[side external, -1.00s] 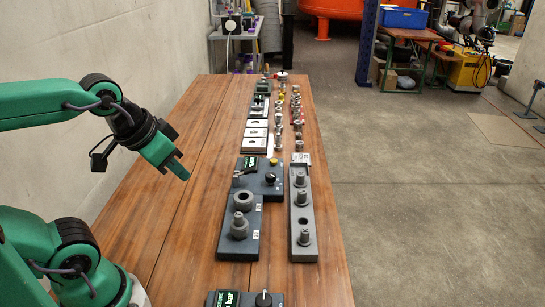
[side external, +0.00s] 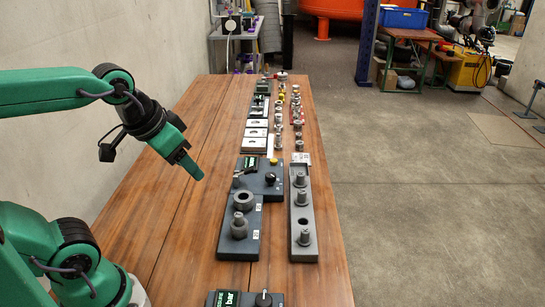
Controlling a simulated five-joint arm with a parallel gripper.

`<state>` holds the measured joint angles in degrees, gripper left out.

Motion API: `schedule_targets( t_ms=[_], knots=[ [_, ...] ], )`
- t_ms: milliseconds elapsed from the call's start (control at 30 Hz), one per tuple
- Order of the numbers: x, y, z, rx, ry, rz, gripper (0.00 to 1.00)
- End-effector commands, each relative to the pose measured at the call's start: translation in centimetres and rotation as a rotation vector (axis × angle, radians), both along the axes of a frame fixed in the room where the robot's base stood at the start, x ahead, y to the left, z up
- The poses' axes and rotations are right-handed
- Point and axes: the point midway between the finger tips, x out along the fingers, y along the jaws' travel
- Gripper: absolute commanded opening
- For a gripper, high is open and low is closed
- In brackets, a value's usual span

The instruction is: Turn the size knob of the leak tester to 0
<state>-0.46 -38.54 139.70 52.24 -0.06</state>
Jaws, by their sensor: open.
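A dark grey box (side external: 245,188) with a small lit display (side external: 250,164) stands mid-table, with a black knob (side external: 270,178) on its top. A second dark box with a display marked "bar" (side external: 232,299) and a black knob (side external: 264,299) is cut off by the bottom edge. I cannot tell which is the leak tester, and the scale marks on both knobs are too small to read. My gripper (side external: 194,170) is open and empty, in the air left of the mid-table box and apart from both knobs.
A dark block (side external: 252,232) with ring-shaped parts stands in front of the mid-table box. A grey rail (side external: 303,222) with upright pegs is to its right. Plates and several metal fittings (side external: 281,117) line the far table. The left of the wooden table (side external: 190,225) is clear.

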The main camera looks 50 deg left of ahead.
Motion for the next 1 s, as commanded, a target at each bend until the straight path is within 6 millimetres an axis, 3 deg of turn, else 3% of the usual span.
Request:
schedule_targets(
  t_ms=[300,567,1000],
  knots=[
    [5.2,0.7,1.2,-0.003,0.085,0.027,0.52],
    [10.2,1.6,1.0,-0.007,0.157,0.05,0.52],
    [18.6,3.5,-2.1,-0.016,0.279,0.088,0.52]
  ],
)
